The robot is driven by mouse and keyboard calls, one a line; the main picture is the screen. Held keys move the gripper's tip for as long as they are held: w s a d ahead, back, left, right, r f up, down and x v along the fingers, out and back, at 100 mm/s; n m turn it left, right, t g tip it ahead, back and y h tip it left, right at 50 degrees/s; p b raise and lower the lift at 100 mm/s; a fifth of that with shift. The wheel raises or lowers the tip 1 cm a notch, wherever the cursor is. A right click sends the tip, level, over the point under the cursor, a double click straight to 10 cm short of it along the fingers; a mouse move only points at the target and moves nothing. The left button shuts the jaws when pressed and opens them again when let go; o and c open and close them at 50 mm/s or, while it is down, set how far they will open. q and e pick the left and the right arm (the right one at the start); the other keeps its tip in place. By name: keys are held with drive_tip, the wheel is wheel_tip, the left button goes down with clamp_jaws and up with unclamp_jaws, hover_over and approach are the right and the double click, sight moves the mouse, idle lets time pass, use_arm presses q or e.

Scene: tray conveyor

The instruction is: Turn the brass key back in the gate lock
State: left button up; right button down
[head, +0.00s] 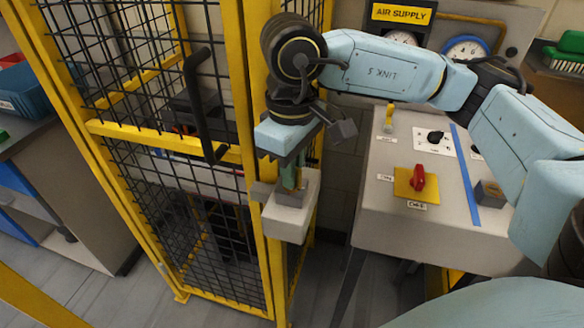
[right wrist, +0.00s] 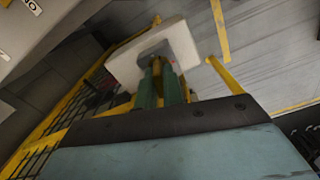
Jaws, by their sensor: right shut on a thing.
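The gate lock is a pale grey box (head: 288,218) on the yellow post of the mesh gate. It also shows in the right wrist view (right wrist: 183,42), beyond my fingers. My right gripper (head: 291,182) points down at the box, its green fingers close to its dark upper part. In the right wrist view my right gripper (right wrist: 158,75) is shut on the brass key (right wrist: 156,68), of which only a thin yellowish strip shows between the fingers. The key's turn angle cannot be told. My left gripper is not in view.
A black gate handle (head: 199,105) stands out left of my right gripper. To the right is a grey control panel (head: 400,236) with a red knob (head: 418,178) on a yellow plate. A small yellow piece (head: 389,118) stands on the panel. A blue bin (head: 22,90) is at far left.

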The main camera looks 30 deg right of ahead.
drive_tip(key=shift+n+b, duration=1.2)
drive_tip(key=shift+d+f+n+b, duration=0.15)
drive_tip(key=shift+d+n+b, duration=0.15)
drive_tip(key=shift+d+b, duration=0.05)
drive_tip(key=shift+d, duration=0.1)
